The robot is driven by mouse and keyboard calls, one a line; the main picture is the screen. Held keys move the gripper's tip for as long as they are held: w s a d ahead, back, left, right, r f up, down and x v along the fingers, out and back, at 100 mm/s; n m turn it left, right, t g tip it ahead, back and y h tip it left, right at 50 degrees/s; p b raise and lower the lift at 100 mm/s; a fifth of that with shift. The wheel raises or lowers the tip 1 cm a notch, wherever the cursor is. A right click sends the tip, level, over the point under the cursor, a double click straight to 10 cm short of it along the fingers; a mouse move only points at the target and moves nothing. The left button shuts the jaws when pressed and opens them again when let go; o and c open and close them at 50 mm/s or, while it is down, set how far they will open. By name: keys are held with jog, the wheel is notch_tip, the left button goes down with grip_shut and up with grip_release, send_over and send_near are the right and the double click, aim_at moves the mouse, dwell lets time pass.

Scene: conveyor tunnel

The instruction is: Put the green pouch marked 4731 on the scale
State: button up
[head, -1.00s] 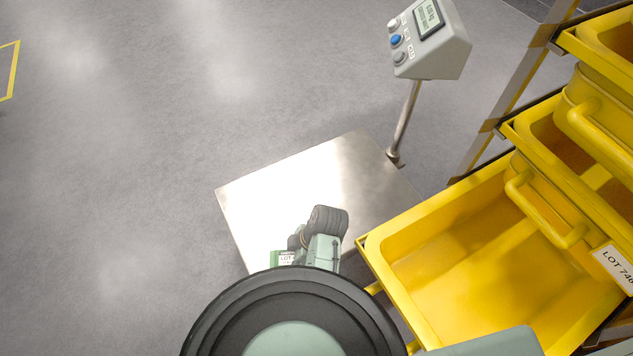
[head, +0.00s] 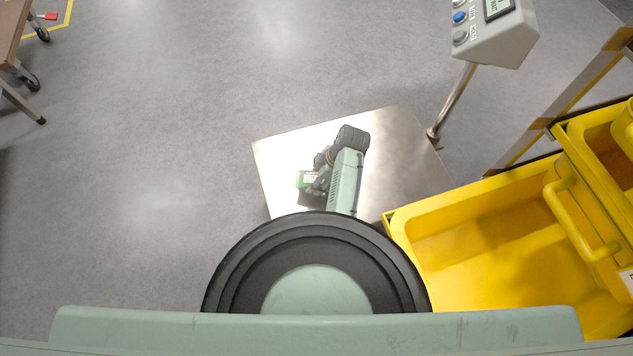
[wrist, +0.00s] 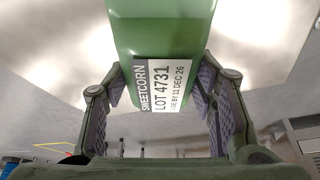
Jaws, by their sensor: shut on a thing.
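The green pouch (wrist: 160,35) fills the top middle of the wrist view. Its white label reads SWEETCORN, LOT 4731. My gripper (wrist: 160,100) is shut on it, with one ridged finger pad against each side. In the head view the pouch (head: 304,180) shows as a small green piece at the left of my gripper (head: 318,180), over the scale's bright metal plate (head: 400,150). I cannot tell whether the pouch touches the plate. The scale's grey display head (head: 494,38) stands on a pole at the plate's far right corner.
Yellow bins (head: 490,225) on a rack stand close on the right of the scale. A brown table on wheels (head: 12,35) is at the far left. The grey floor (head: 150,150) between is clear.

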jog(key=shift+f, duration=1.6)
jog(key=shift+f, duration=0.1)
jog(key=o, duration=1.7)
jog(key=shift+r, duration=0.25)
jog(key=v, duration=1.2)
jog(key=shift+d+f+b, duration=0.1)
jog(key=shift+b, duration=0.2)
